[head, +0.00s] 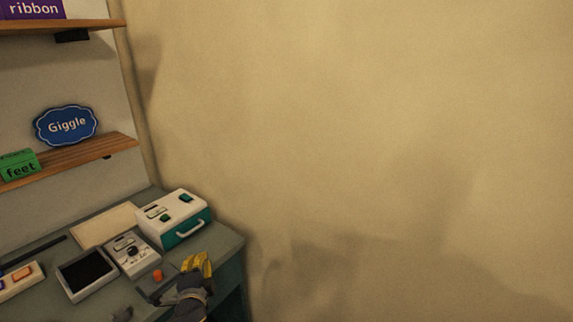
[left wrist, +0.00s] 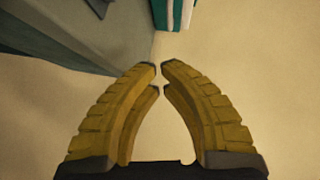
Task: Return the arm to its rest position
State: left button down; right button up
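My left gripper (head: 197,262) shows in the head view at the front right corner of the grey-green table (head: 228,243), its yellow fingers pointing up. In the left wrist view its two ribbed yellow fingers (left wrist: 159,68) curve together, with tips almost meeting. Nothing is held between them. The gripper is in front of the white and teal box (head: 175,217), which has a handle, and looks apart from it. My right gripper is not in view.
On the table are a grey device with a dial (head: 132,254), a dark-screened tray-like device (head: 87,275) and an orange knob (head: 158,275). Shelves at left hold a blue "Giggle" sign (head: 67,125) and a green "feet" block (head: 19,165). Bare wall (head: 380,150) fills the right.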

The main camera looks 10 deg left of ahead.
pick_arm(q)
jog(key=s+d+f+n+g, duration=0.1)
jog(key=s+f+n+g, duration=0.3)
jog(key=s, duration=0.6)
jog(key=s+f+m+g, duration=0.1)
jog(key=s+f, duration=0.5)
jog(key=s, duration=0.3)
jog(key=s+d+f+n+g, duration=0.1)
jog(key=s+f+n+g, duration=0.3)
jog(key=s, duration=0.6)
jog(key=s+d+f+g+h, duration=0.1)
jog(key=d+f, duration=0.1)
jog(key=f, duration=0.9)
jog(key=s+d+f+m+h, duration=0.1)
jog(key=d+f+h, duration=0.1)
jog(key=f, duration=0.9)
jog(key=s+d+f+g+h, duration=0.1)
jog(key=d+f, duration=0.1)
jog(key=f, duration=1)
jog(key=s+f+n+g+h, duration=0.1)
jog(key=s+f+n+g, duration=0.1)
jog(key=s+f, duration=1.6)
jog(key=s, duration=0.3)
jog(key=shift+f+g, duration=0.3)
jog(key=shift+f, duration=0.1)
